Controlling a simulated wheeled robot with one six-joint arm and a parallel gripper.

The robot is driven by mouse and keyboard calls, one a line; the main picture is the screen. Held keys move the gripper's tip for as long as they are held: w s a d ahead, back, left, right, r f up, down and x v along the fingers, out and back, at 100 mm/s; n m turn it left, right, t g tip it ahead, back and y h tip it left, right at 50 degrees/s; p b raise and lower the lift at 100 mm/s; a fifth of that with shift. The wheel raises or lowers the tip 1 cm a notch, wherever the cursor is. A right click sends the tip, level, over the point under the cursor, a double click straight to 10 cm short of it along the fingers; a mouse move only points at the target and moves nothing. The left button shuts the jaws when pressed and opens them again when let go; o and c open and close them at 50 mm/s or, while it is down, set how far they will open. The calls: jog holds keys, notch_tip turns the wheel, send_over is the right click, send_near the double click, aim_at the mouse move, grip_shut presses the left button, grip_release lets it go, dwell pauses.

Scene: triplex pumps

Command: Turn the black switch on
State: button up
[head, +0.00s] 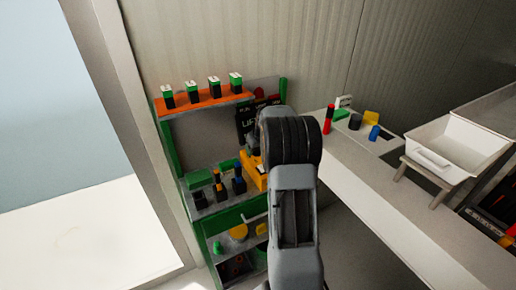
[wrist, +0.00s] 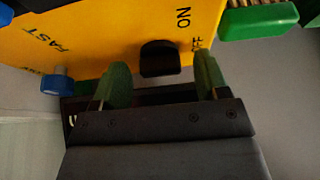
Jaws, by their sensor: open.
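The black switch (wrist: 159,57) is on a yellow panel (wrist: 110,35) in the wrist view, beside the printed words ON and a partly covered OFF. I cannot tell which word it points to. My gripper (wrist: 162,66) is open, with one green fingertip on each side of the switch. The right fingertip partly covers OFF. I see a gap on both sides and cannot tell whether either finger touches it. In the head view the yellow box (head: 251,176) is partly behind my arm, which hides the switch and gripper.
A blue knob (wrist: 57,81) sits left of the switch near the word FAST. A green part (wrist: 258,22) lies at the upper right. In the head view, a green rack (head: 176,150) holds several items, and a counter (head: 375,185) with a white tray (head: 455,143) stands to the right.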

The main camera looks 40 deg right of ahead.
jog(key=shift+c, duration=0.3)
jog(key=c, duration=0.9)
jog(key=shift+o, duration=0.2)
jog(key=shift+f+b, duration=0.1)
jog(key=shift+b, duration=0.2)
jog(key=shift+d+f+n+y+b, duration=0.15)
jog(key=shift+n+y+b, duration=0.25)
jog(key=shift+n+b, duration=0.65)
jog(key=n+y+b, duration=0.1)
jog(key=n, duration=0.2)
jog(key=n+y+b, duration=0.1)
jog(key=n, duration=0.2)
jog(key=shift+d+r+g, duration=0.1)
jog(key=shift+r+g, duration=0.1)
jog(key=shift+g, duration=0.2)
jog(key=shift+w+n+g+y, duration=0.1)
jog(key=shift+n+g+y, duration=0.45)
jog(key=shift+n, duration=1.3)
